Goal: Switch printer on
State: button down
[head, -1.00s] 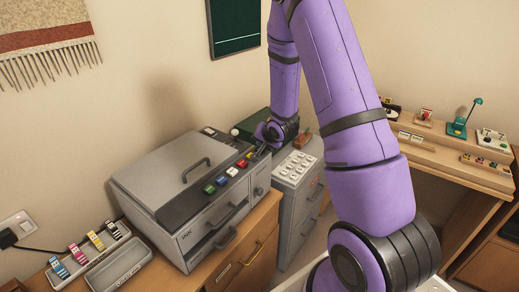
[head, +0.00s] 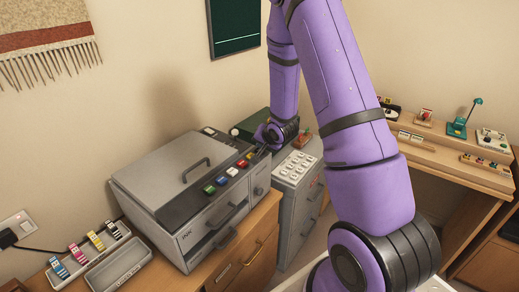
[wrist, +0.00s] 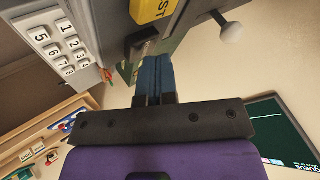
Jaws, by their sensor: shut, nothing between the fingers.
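The grey printer (head: 165,205) stands on the wooden cabinet at the left, with its lid shut. My gripper (head: 262,149) is at the printer's right end, past the yellow button. In the wrist view its blue fingers (wrist: 152,72) are shut and empty, close to a dark raised part (wrist: 141,44) of the panel. I cannot tell whether they touch it.
A grey cabinet with a white number keypad (head: 297,165) stands right of the printer; the keypad also shows in the wrist view (wrist: 62,45). A tray of ink cartridges (head: 90,250) lies left of the printer. A desk with small items (head: 450,140) is at the right.

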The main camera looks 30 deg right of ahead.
dwell(0.4)
jog(key=shift+r, duration=0.8)
notch_tip(320, 180, up, 6)
dwell(0.5)
dwell(0.4)
